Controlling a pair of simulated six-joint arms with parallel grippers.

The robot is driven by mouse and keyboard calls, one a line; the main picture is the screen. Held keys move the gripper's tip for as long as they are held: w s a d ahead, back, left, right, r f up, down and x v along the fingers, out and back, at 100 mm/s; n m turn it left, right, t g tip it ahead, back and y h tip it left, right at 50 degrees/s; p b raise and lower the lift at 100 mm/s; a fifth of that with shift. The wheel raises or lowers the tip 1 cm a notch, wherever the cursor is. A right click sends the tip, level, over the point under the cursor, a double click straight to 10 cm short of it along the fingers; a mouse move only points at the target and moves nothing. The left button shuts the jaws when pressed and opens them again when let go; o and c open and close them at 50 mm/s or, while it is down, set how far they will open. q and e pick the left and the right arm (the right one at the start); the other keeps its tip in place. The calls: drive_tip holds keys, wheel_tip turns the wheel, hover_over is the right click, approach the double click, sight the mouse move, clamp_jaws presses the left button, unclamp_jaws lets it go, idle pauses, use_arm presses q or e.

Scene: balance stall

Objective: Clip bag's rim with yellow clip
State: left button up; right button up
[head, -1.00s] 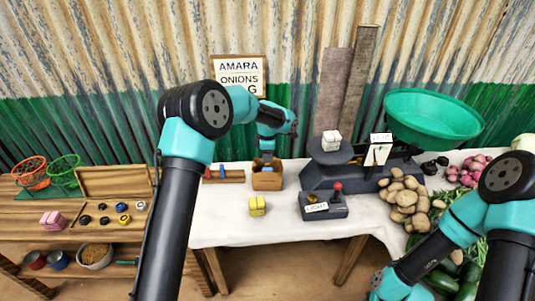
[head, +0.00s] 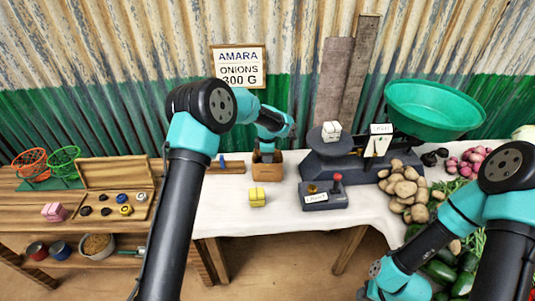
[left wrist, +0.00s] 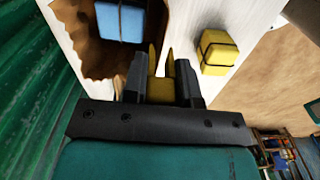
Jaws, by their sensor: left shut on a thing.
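The bag (head: 267,174) is brown and open at the top, standing on the white-clothed table. In the left wrist view the bag (left wrist: 106,62) has a jagged rim, and a blue block (left wrist: 122,22) is inside it. My left gripper (head: 267,154) is just above the bag in the head view. In the left wrist view my left gripper (left wrist: 160,82) is shut on the yellow clip (left wrist: 160,92). The clip's two prongs point away from me at the bag's rim, one on each side in the picture. Whether they touch it I cannot tell. My right gripper's fingertips are not seen.
A tied yellow block (head: 257,197) lies in front of the bag, also in the left wrist view (left wrist: 217,52). A small switch box (head: 323,195) and a dark scale (head: 345,165) with a green pan (head: 433,108) stand right. A wooden rack (head: 228,167) is left.

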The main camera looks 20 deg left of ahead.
use_arm(q)
drive_tip(key=shift+f, duration=1.45)
drive_tip(key=o, duration=1)
drive_tip(key=shift+c, duration=0.2)
wheel_tip(320, 180, up, 17)
drive_tip(key=shift+r, duration=0.2)
drive_tip(key=shift+r, duration=0.1)
wheel_tip(320, 180, up, 7)
idle(0.4)
